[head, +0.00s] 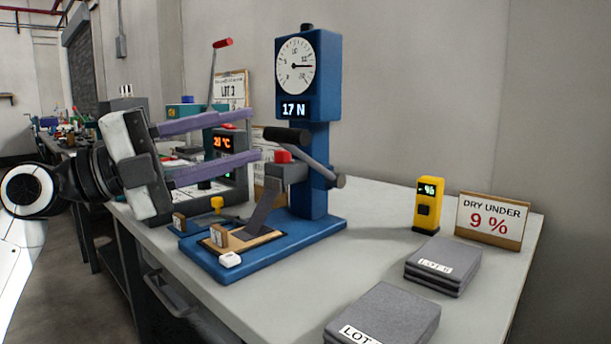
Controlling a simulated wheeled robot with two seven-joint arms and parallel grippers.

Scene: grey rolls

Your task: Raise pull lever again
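The blue pull tester (318,150) stands on the table with a round dial and a display reading 17 N. Its lever (318,161) slopes up to the left from a pivot at the right of the column and ends in a black grip (288,135). A grey strip (262,205) runs from the red-topped clamp (283,157) down to the base. My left gripper (254,135) is open, its two purple fingers spread one above the other. The fingertips point at the black grip's left end, with nothing visible between them. My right gripper is not in view.
A heated device (224,142) with a red-knobbed lever stands behind my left gripper. Grey stacks (436,262) (385,318), a yellow meter (428,205) and a sign (490,221) reading DRY UNDER 9 % occupy the right. Table between tester and stacks is clear.

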